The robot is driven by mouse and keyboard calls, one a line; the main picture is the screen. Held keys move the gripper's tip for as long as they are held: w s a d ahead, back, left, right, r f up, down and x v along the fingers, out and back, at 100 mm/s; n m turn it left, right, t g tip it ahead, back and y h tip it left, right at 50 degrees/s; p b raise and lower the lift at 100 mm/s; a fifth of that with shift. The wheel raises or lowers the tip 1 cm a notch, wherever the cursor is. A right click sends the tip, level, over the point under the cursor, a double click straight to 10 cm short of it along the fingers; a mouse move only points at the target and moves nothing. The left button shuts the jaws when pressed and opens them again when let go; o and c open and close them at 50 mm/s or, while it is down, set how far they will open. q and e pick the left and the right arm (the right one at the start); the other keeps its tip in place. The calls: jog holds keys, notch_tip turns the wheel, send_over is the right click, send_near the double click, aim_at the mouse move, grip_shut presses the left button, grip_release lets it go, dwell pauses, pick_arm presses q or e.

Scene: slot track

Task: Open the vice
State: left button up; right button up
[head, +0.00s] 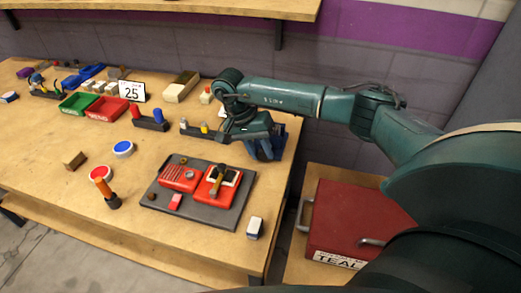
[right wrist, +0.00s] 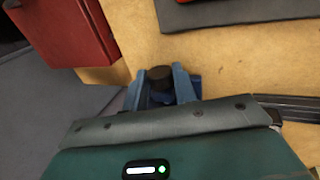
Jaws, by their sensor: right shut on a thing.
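How far the vice jaws stand apart cannot be seen. My left gripper is not in view.
A dark grey mat (head: 205,217) with red boxes and a hammer lies in front of the vice. A small white block (head: 255,228) is near the bench's right edge. A red toolbox (head: 352,222) stands lower right. Bins and a "25" sign (head: 132,91) are behind left.

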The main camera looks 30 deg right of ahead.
jog(key=o, duration=1)
jog(key=shift+c, duration=0.2)
jog(key=v, duration=1.3)
